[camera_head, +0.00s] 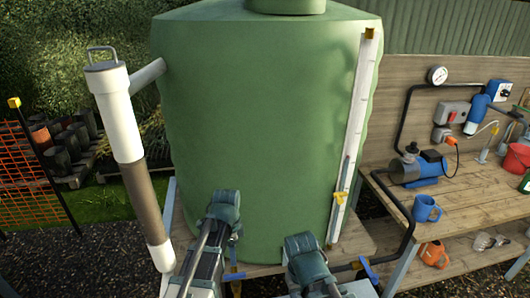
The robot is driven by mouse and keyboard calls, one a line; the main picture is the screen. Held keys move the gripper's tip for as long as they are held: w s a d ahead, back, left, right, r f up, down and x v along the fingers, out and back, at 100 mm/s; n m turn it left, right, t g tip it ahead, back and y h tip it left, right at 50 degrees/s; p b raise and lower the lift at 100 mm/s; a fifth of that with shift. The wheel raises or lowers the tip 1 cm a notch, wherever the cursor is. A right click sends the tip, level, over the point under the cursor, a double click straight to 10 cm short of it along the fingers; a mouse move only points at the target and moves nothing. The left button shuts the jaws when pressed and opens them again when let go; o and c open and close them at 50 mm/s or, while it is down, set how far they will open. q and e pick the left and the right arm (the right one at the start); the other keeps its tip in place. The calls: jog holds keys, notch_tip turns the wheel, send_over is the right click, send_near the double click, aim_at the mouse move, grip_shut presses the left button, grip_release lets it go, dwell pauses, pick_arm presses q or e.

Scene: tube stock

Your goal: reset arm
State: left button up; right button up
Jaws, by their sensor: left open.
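My left arm comes up from the bottom edge, left of centre, in front of the green tank (265,120). My left gripper (204,270) is low in the view, open, with nothing seen between its jaws; my own arm links partly hide it. My right arm shows to the right of it, bent near the tank's foot. My right gripper is not in view.
A white pipe (122,125) with a brown lower part stands left of the tank. A gauge strip (356,135) runs down the tank's right side. A wooden bench (465,200) at right bears a blue mug (425,209) and a pump (418,168). An orange mug (433,254) sits below.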

pick_arm(q)
jog(key=s+d+n+y, duration=0.1)
jog(key=s+d+n, duration=0.9)
jog(key=s, duration=0.4)
jog(key=shift+s+d+n, duration=0.15)
jog(key=shift+d+n, duration=0.05)
jog(key=shift+n, duration=0.2)
